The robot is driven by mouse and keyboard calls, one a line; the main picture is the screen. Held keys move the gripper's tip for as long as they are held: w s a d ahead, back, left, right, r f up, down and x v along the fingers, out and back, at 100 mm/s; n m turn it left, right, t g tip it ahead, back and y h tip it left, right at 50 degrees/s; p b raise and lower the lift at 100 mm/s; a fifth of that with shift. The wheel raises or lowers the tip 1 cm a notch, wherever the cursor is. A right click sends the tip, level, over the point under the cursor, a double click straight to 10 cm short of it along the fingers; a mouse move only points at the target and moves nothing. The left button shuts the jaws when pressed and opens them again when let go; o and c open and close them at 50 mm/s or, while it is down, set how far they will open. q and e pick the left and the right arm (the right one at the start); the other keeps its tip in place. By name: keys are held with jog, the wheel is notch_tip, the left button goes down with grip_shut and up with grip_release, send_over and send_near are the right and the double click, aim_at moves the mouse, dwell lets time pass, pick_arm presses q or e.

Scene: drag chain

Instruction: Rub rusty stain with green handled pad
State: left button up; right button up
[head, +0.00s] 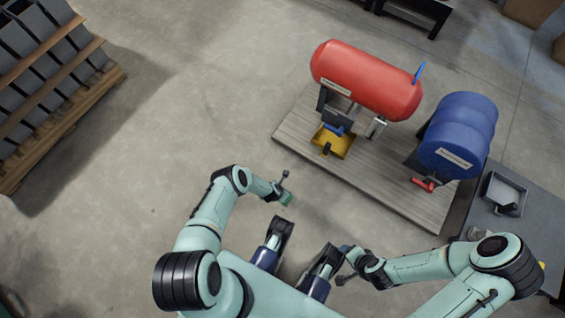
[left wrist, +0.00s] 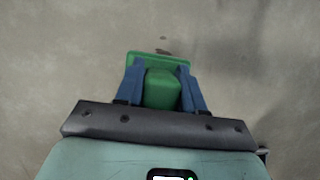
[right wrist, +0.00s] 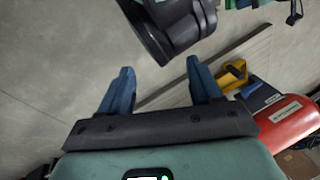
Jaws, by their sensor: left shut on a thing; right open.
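The green handled pad (left wrist: 162,90) is in the left wrist view, its handle between the two blue fingers of my left gripper (left wrist: 163,85). That gripper is shut on it. In the head view the green pad (head: 286,198) shows small at the end of my left arm, over the concrete floor. In the left wrist view a small brownish mark (left wrist: 163,51) shows by the pad's far edge; I cannot tell if it is the rusty stain. No stain is clear in the head view. My right gripper (right wrist: 160,85) is open and empty.
A red tank (head: 368,78) and a blue drum (head: 458,135) stand on a grey plank platform (head: 400,195), with a yellow tray (head: 335,140) below the red tank. A dark table (head: 535,215) is at the right. A wooden pallet rack (head: 45,140) is at the left. Floor between is clear.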

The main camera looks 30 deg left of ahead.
pick_arm(q)
jog(key=shift+s+a+f+n, duration=0.25)
jog(key=shift+f+n, duration=0.05)
jog(key=shift+f, duration=0.2)
jog(key=shift+f+b, duration=0.5)
jog(key=shift+f, duration=0.05)
notch_tip(320, 180, down, 2)
jog(key=shift+b, duration=0.75)
jog(key=shift+f+b, duration=0.6)
jog(key=shift+f, duration=0.2)
jog(key=shift+f+b, duration=0.4)
jog(key=shift+f, duration=0.15)
pick_arm(e)
notch_tip(320, 180, down, 6)
jog(key=w+d, duration=0.2)
jog(key=d, duration=0.1)
jog(key=shift+w+m+h, duration=0.15)
jog(key=shift+m+h, duration=0.15)
pick_arm(q)
jog(key=shift+f+b, duration=0.95)
jog(key=shift+f, duration=0.05)
pick_arm(e)
jog(key=shift+x, duration=1.05)
jog(key=shift+d, duration=0.15)
